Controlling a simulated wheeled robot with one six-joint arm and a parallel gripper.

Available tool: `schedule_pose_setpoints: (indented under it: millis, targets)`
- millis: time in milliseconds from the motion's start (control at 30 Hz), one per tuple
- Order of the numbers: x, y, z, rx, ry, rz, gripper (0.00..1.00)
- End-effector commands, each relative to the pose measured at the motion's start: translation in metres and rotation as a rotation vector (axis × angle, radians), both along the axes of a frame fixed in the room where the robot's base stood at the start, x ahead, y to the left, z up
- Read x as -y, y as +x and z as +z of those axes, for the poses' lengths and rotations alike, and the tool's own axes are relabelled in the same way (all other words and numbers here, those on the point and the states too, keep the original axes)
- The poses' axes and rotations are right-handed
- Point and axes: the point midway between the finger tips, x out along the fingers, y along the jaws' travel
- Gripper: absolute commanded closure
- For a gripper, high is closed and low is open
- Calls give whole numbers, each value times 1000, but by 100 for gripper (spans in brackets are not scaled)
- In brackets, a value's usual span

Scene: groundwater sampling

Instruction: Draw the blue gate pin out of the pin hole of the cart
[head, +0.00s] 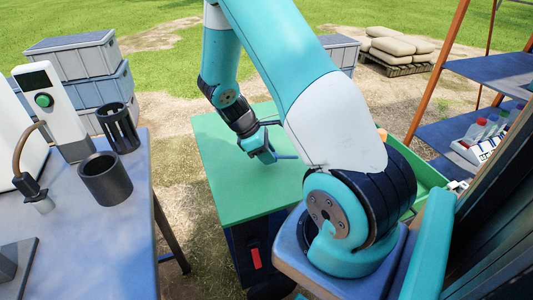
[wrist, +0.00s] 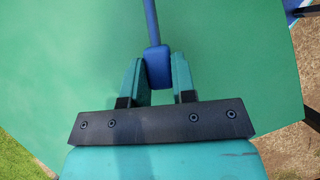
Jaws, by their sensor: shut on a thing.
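My gripper (head: 262,152) is shut over the green top of the cart (head: 222,185). In the wrist view its two teal fingers (wrist: 157,75) close on the thick blue head of the blue gate pin (wrist: 152,32). The pin's thin shaft runs away from the fingers across the green background. In the head view a short piece of the blue pin (head: 287,157) sticks out to the right of the fingertips, roughly level. I see no pin hole in either view, and cannot tell whether the pin touches the cart.
A blue shelf rack (head: 485,70) with bottles is at the right. The green top around my gripper looks clear.

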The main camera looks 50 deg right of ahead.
Motion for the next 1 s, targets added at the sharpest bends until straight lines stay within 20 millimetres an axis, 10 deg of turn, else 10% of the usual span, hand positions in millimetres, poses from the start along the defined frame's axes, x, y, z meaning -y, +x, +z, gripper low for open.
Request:
schedule_pose_setpoints:
  millis: [1000]
  targets:
    - [0,0,-19,1,1,0,97]
